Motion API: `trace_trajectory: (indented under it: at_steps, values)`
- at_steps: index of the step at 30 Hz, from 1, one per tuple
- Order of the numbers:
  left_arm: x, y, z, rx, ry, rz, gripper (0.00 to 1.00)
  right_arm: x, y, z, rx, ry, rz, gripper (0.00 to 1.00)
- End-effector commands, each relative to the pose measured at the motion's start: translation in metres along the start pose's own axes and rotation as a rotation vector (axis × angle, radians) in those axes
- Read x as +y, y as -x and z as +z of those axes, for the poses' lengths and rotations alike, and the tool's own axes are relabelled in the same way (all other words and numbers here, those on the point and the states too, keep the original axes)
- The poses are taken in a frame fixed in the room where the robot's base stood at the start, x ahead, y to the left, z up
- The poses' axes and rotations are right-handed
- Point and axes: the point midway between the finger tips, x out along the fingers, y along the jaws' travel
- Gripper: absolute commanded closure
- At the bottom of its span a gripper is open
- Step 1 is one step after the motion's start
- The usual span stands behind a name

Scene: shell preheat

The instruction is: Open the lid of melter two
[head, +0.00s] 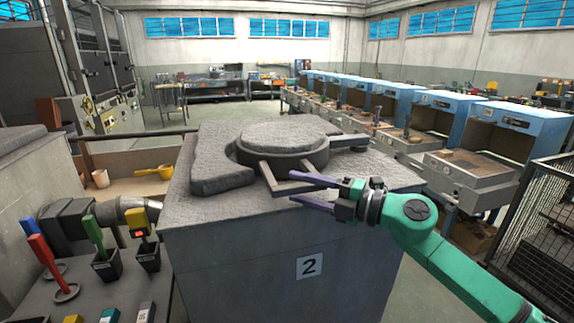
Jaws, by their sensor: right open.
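Melter two (240,255) is a grey block with a white label marked 2 on its front. Its round grey lid (283,140) lies flat on top, with a frame-like handle (268,177) sticking out toward the front right. My right gripper (293,186) comes in from the right with its purple fingers open. Its fingertips are at the outer end of the handle, one finger above and one below it in the picture. I cannot tell whether they touch it. My left gripper is out of view.
A bench (125,300) at the left front holds coloured tools in black holders. A yellow ladle (155,173) lies on a shelf behind. Blue-hooded stations (470,130) line the right side. A dark mesh fence (535,220) stands at the right edge, near my right arm.

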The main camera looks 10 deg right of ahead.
Motion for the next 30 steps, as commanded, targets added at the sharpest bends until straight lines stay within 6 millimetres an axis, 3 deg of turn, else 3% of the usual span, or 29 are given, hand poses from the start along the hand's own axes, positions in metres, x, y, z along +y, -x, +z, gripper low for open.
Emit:
trace_trajectory:
  at_steps: [1, 6, 14, 18, 30]
  values:
    - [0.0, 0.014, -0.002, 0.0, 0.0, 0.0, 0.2, 0.01, -0.011, -0.002, 0.005, 0.001, 0.004, 0.47]
    - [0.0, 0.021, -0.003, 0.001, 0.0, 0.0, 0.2, 0.003, -0.033, 0.0, 0.001, 0.001, 0.001, 0.47]
    - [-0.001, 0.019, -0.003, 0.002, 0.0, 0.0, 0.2, -0.002, -0.035, -0.001, 0.001, 0.0, -0.002, 0.47]
    - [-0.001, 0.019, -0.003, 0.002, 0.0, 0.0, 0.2, -0.001, -0.035, -0.001, 0.001, 0.0, -0.002, 0.97]
    - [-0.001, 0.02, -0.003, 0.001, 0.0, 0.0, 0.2, -0.001, -0.035, 0.0, 0.0, 0.0, -0.002, 1.0]
